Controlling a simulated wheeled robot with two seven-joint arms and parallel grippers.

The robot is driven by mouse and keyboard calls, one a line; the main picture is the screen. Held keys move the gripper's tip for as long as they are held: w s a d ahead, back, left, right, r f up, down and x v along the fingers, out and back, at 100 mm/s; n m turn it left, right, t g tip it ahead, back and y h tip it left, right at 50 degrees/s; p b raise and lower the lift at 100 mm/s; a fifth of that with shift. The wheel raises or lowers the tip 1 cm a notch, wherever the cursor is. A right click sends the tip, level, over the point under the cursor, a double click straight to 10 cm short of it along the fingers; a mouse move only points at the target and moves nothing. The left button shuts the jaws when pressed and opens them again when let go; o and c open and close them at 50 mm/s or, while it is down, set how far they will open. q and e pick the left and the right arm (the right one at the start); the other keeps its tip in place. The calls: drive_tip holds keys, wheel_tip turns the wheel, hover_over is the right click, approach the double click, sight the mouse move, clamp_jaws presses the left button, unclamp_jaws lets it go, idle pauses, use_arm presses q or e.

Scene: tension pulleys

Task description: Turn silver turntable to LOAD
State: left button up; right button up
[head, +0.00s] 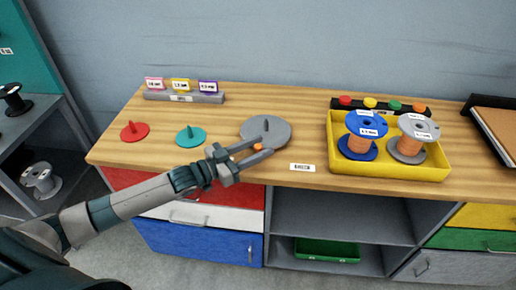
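The silver turntable (280,130) is a flat grey disc with a short upright peg, lying on the wooden worktop. My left gripper (267,147) is at the near edge of the disc and covers part of its front rim. Its two fingers are apart, with orange showing between them, which looks like finger pads. I cannot tell whether a finger touches the disc. A small white label (302,168) lies on the worktop to the right of the gripper; its text is too small to read. My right gripper is not in view.
A red disc (128,134) and a teal disc (183,140), both pegged, lie to the left on the worktop (230,101). A yellow tray (395,171) with blue and grey-white spools stands right. Behind are a grey rack (160,96) and a row of coloured buttons (370,102).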

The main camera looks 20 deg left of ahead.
use_arm(q)
drive_tip(key=shift+s, duration=0.15)
